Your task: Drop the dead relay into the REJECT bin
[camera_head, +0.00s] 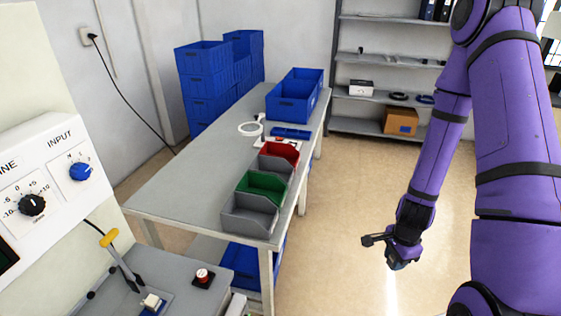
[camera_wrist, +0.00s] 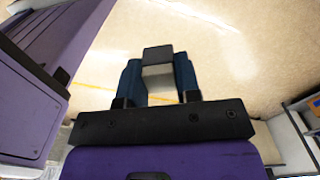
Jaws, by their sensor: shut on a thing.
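My gripper (camera_head: 397,262) hangs low over the open floor, right of the long bench in the head view. In the wrist view my gripper (camera_wrist: 158,76) has its two blue fingers shut on the relay (camera_wrist: 158,54), a small block with a black end and a pale grey body. The relay is too small to make out surely in the head view. A red bin (camera_head: 281,150) stands on the bench in a row with a green bin (camera_head: 264,184) and grey bins (camera_head: 250,220). No REJECT label is readable. The gripper is well apart from all the bins.
The bench (camera_head: 190,185) also holds a blue crate (camera_head: 292,104), a blue tray (camera_head: 291,132) and a white ring (camera_head: 250,128). A control panel (camera_head: 40,190) stands at the left. Shelves (camera_head: 375,95) stand at the back. The floor (camera_head: 335,210) between bench and arm is clear.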

